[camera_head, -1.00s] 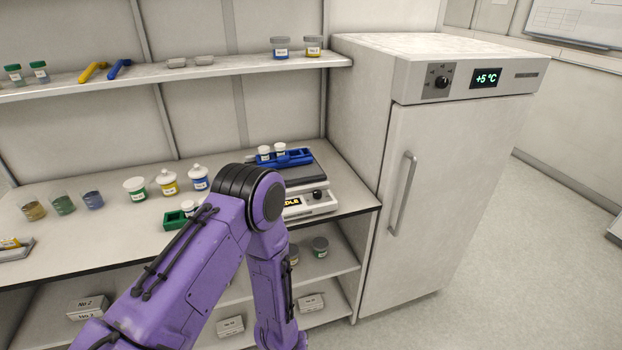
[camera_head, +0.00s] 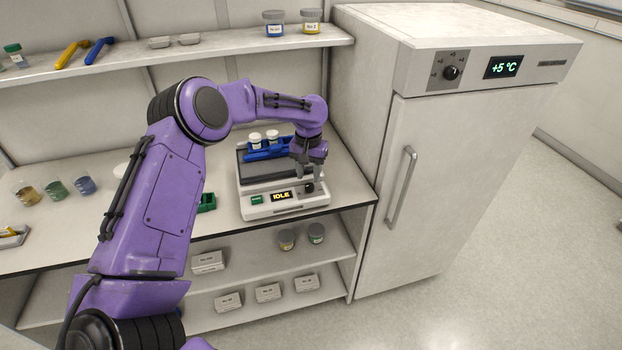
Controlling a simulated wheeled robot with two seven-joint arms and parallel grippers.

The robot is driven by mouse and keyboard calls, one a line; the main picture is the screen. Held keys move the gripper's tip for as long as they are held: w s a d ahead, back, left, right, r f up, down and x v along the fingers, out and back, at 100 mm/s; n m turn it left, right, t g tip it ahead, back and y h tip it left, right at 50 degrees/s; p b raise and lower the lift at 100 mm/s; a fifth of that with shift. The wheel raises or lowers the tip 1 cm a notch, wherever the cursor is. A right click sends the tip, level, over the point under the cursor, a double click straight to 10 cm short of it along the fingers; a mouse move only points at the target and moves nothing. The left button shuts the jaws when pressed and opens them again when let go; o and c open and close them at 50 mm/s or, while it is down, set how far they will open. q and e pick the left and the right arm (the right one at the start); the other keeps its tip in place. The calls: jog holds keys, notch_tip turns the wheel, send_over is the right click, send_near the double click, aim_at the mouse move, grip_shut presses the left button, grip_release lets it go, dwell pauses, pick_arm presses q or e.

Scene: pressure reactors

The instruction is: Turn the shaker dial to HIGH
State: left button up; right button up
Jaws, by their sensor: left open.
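The shaker (camera_head: 258,208) stands on the bench beside the refrigerator. Its lit display (camera_head: 282,196) reads IDLE, and a green button (camera_head: 257,200) sits to the left of it. The dark dial (camera_head: 309,187) is at the right of the front panel; its pointer setting is too small to read. My left gripper (camera_head: 311,182) points down at the dial, with its open fingers at or just above it. I cannot tell whether they touch it. A blue rack (camera_head: 262,153) with two white-capped jars is on the shaker's platform. My right gripper is not in view.
The refrigerator (camera_head: 440,200) stands close to the right of the shaker. A shelf (camera_head: 220,48) with jars and tools runs above. Beakers (camera_head: 55,188) and a green rack (camera_head: 207,202) are on the bench at left. Boxes and jars fill the shelves below.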

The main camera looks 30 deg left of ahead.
aim_at(310, 185)
pick_arm(q)
notch_tip(310, 185, down, 4)
jog(key=shift+w, duration=0.15)
jog(key=shift+d, duration=0.1)
jog(key=c, duration=0.8)
jog(key=shift+o, duration=0.2)
